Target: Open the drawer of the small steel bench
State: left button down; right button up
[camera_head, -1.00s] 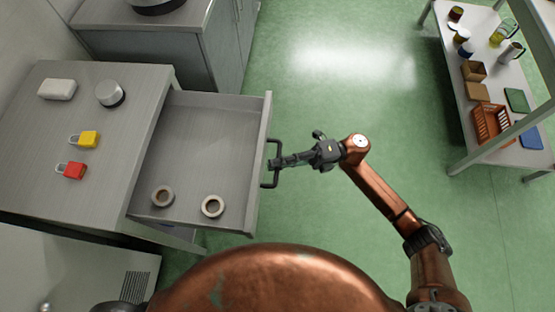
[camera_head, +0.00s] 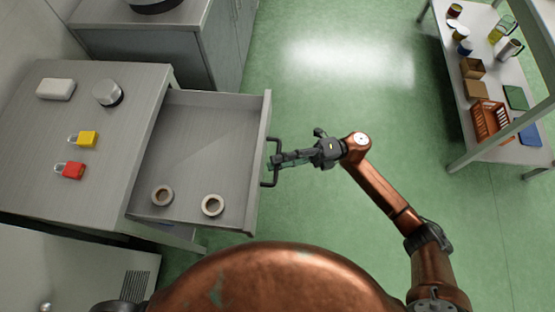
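The small steel bench (camera_head: 95,105) stands at the left. Its drawer (camera_head: 200,150) is pulled far out to the right, and its inside shows. Two rings, one at the left (camera_head: 162,195) and one at the right (camera_head: 213,205), lie on the drawer floor near its front side. The dark bar handle (camera_head: 275,178) is on the drawer's front panel. My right gripper (camera_head: 274,160) is at the middle of this handle, with its fingertips at the bar. Whether the fingers are closed on the bar is too small to tell. My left gripper is not in view.
On the bench top are a white block (camera_head: 56,89), a grey round knob-like thing (camera_head: 108,93), a yellow padlock (camera_head: 84,139) and a red padlock (camera_head: 70,170). A grey cabinet (camera_head: 205,50) stands behind. A loaded shelf table (camera_head: 470,135) is at the right. Green floor (camera_head: 345,90) between is clear.

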jog(key=v, duration=1.1)
jog(key=shift+d, duration=0.3)
jog(key=shift+w+f, duration=0.1)
jog(key=shift+w, duration=0.05)
